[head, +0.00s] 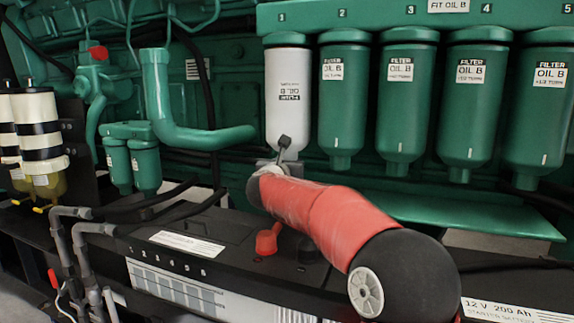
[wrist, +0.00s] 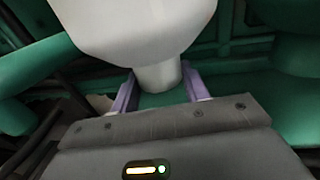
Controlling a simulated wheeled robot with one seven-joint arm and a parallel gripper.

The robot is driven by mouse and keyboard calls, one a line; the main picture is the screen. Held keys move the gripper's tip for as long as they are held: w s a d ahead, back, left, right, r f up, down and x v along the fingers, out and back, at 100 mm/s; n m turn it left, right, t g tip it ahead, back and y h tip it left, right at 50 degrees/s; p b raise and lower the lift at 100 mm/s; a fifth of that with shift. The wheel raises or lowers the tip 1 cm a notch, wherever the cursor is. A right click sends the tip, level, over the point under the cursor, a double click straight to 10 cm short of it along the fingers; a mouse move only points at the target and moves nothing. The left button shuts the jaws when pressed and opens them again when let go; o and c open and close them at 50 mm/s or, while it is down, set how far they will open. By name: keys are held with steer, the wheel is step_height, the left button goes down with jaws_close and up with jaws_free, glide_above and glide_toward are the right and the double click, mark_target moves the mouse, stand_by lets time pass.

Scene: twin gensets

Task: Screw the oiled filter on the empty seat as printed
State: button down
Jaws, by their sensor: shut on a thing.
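The white filter (head: 288,80) hangs upright under seat 1 (head: 284,38), the first on the left of the green header. Its top meets the seat's underside or is very close; I cannot tell whether any thread is engaged. Its printed label, reading OIL B, appears upside down. My gripper (head: 281,164) is below it, shut on the narrow bottom stub. In the wrist view the purple fingers of my gripper (wrist: 161,86) stand on both sides of the white filter's stub (wrist: 158,76). A plate (head: 449,6) on the header reads FIT OIL B.
Several green filters, the nearest one (head: 344,105) close on the right, hang in the row with upright labels reading OIL B and +1/2 TURN. A green pipe (head: 200,138) is left. A battery with a red terminal cap (head: 267,240) lies below my arm.

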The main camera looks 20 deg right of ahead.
steer(key=shift+f+b, duration=0.3)
steer(key=shift+b, duration=0.25)
stand_by(0.7)
steer(key=shift+r, duration=0.15)
steer(key=n+t+y+b, duration=0.1)
steer(key=y+b, duration=0.1)
steer(key=b, duration=0.1)
steer(key=shift+s+d+n, duration=0.1)
steer(key=shift+d+n, duration=0.05)
steer(key=shift+n, duration=0.15)
steer(key=shift+r+n+t+y+b, duration=0.1)
steer(key=shift+n+t+y+b, duration=0.2)
steer(key=shift+n+y+b, duration=0.55)
steer(key=shift+a+y+p, duration=0.2)
steer(key=shift+y+p, duration=0.05)
steer(key=shift+p, duration=0.15)
steer(key=c, duration=0.6)
jaws_free()
steer(key=shift+c, duration=0.2)
